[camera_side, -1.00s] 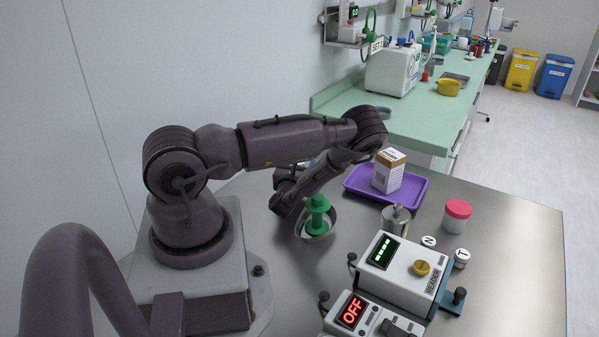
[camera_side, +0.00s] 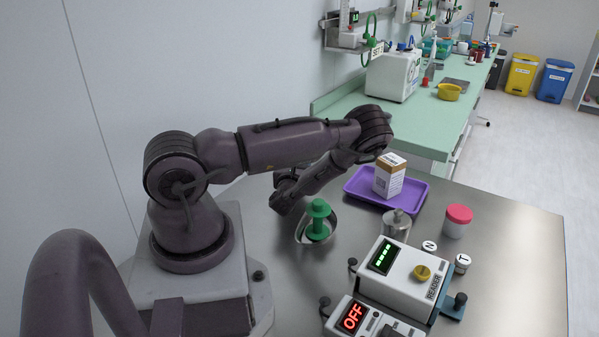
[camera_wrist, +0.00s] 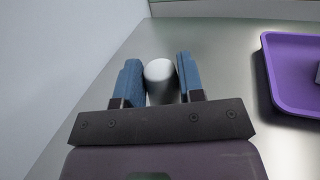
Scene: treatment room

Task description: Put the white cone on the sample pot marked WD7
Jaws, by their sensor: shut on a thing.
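In the wrist view, my gripper (camera_wrist: 159,75) has its two blue fingers closed around a pale, round-topped thing (camera_wrist: 160,69), which looks like the white cone seen end-on. Its lower part is hidden by the gripper body. In the side view, my wrist hides the fingers and the cone, left of the green spool. I can read no WD7 mark on anything in either view.
A purple tray (camera_side: 412,193) holds a box (camera_side: 390,176). A metal weight (camera_side: 397,226), a reader (camera_side: 400,276) and small N (camera_side: 429,247) and T (camera_side: 462,262) pieces stand nearby.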

